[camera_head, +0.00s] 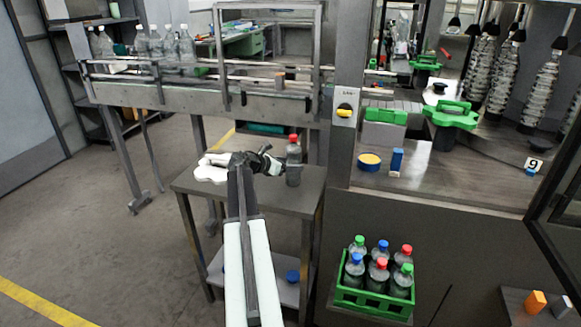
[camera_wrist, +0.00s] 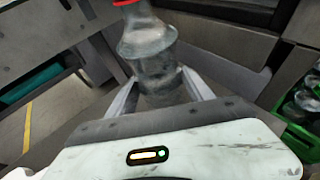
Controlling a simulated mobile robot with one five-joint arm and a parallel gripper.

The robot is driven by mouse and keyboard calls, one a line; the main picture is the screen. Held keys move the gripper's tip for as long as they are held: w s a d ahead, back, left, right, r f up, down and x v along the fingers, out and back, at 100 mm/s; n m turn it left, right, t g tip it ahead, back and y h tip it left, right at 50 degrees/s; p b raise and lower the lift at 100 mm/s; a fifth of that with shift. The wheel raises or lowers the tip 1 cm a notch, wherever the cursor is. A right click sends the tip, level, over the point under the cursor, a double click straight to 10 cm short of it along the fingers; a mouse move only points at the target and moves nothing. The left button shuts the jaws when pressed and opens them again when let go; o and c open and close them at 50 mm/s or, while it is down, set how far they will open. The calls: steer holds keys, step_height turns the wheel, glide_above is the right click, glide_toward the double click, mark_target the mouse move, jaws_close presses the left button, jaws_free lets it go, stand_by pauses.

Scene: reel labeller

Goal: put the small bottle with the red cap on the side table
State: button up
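The small bottle with the red cap (camera_head: 294,167) is upright over the side table (camera_head: 300,202), toward its right back part. Its base appears at or very near the tabletop; I cannot tell whether it touches. My gripper (camera_head: 279,167) reaches it from the left. In the wrist view the bottle (camera_wrist: 152,48) is between the two fingers of my gripper (camera_wrist: 160,88), which lie against its sides. The gripper looks shut on the bottle's body. The cap is partly cut off at the top of that view.
A green crate (camera_head: 372,303) of several bottles with coloured caps stands at the lower right. A conveyor (camera_head: 190,99) with clear bottles runs behind the table. The machine counter (camera_head: 430,172) rises to the right. The tabletop's front part is clear.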

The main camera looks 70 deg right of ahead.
steer(key=shift+o, duration=1.1)
steer(key=shift+w+a+r, duration=0.1)
steer(key=shift+a+r, duration=0.05)
steer(key=shift+r, duration=0.05)
steer(key=p+v, duration=0.4)
steer(key=v, duration=0.7)
steer(key=shift+a+p, duration=0.35)
steer(key=shift+w, duration=0.1)
